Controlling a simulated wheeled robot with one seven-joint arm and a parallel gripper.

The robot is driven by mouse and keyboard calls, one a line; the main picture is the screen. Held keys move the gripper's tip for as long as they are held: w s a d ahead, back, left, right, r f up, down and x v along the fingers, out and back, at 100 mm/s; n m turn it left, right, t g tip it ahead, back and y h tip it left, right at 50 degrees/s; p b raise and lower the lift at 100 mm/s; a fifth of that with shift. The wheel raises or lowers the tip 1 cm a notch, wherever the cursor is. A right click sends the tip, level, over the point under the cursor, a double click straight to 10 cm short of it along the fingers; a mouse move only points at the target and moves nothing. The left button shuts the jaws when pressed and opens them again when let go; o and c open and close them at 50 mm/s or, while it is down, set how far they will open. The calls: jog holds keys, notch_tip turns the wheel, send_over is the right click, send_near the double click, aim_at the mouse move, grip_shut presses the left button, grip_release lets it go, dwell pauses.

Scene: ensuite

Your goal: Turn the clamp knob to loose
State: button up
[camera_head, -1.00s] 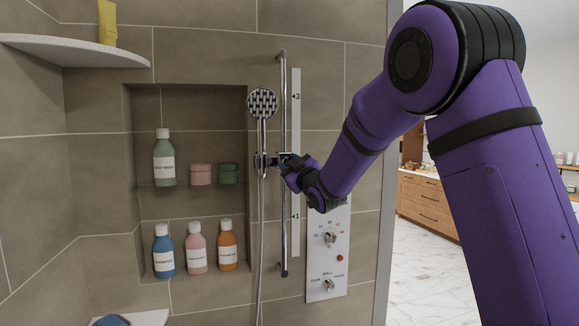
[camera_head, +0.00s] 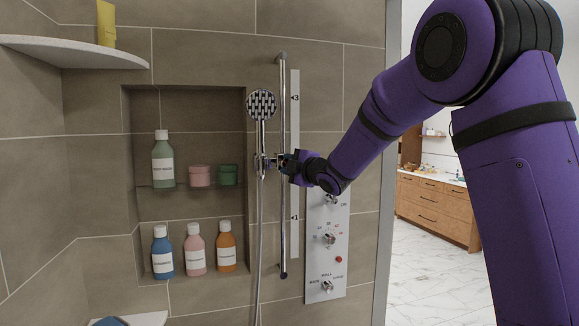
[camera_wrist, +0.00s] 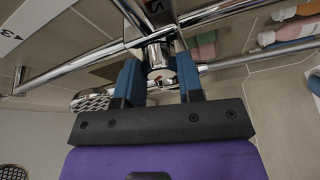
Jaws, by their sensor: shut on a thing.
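The clamp knob (camera_wrist: 160,70) is a chrome piece with a small red mark, between my gripper's two fingers in the wrist view. My gripper (camera_head: 284,162) reaches the clamp on the vertical chrome rail (camera_head: 283,225) from the right in the head view. In the wrist view my gripper (camera_wrist: 160,78) has its blue fingers on either side of the knob, shut on it. The handheld shower head (camera_head: 262,104) hangs in its holder (camera_head: 261,161) just left of the rail. My gripper hides most of the clamp in the head view.
A white scale strip (camera_head: 295,110) marked 3 and 1 runs beside the rail. A control panel (camera_head: 328,270) with knobs is below right. A wall niche (camera_head: 185,105) at left holds bottles and jars. The shower hose (camera_head: 259,270) hangs down beside the rail.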

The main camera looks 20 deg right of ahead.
jog(key=shift+n, duration=0.3)
jog(key=o, duration=0.9)
jog(key=v, duration=1)
jog(key=shift+s+d+r, duration=0.1)
jog(key=shift+s, duration=0.25)
